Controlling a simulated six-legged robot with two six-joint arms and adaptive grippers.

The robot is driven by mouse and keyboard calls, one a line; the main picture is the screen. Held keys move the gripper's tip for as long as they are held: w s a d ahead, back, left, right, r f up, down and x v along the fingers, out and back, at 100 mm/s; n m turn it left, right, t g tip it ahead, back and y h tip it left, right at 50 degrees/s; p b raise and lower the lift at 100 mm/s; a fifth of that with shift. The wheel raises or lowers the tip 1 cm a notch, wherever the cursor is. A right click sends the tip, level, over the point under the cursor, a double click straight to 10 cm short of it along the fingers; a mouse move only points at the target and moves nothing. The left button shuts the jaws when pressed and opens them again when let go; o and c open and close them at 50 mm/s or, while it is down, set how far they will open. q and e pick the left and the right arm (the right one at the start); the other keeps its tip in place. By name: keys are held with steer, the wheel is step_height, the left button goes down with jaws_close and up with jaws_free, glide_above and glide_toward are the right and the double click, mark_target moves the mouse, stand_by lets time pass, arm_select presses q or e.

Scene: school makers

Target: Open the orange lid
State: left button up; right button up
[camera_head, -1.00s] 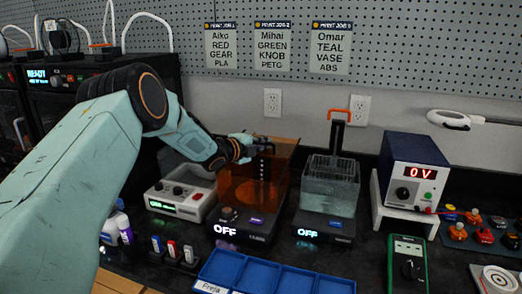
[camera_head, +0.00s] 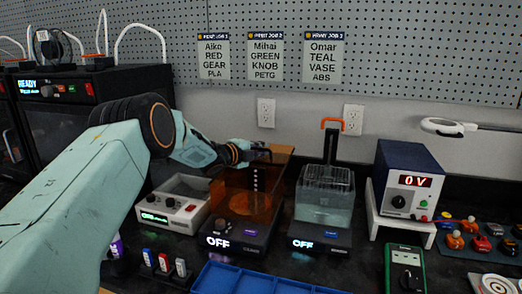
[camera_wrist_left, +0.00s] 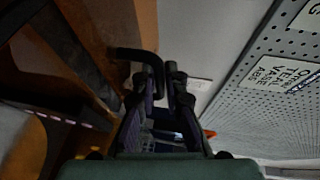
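The orange lid (camera_head: 232,187) is a see-through cover on a dark curing unit whose display reads OFF (camera_head: 218,242). A round plate and a dotted upright show through it. I cannot tell whether the lid is slightly raised. My left gripper (camera_head: 262,152) is at the top of the lid. In the left wrist view, the fingers of my left gripper (camera_wrist_left: 160,78) are close together around a black bent handle (camera_wrist_left: 130,54), next to the lid's orange-brown surface (camera_wrist_left: 88,22). They look shut on it, though the contact is dark. My right gripper is not in view.
A clear washing tank (camera_head: 324,205) with an orange-topped black upright (camera_head: 331,124) stands close on the right. A grey device (camera_head: 172,204) is close on the left. A blue tray (camera_head: 245,280) lies in front. The pegboard wall (camera_head: 390,60) is behind.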

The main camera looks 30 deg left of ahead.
arm_select(q)
steer(key=shift+o, duration=0.4)
steer(key=shift+v, duration=0.8)
steer(key=v, duration=1)
steer(key=shift+s+a, duration=0.15)
steer(key=shift+r, duration=0.1)
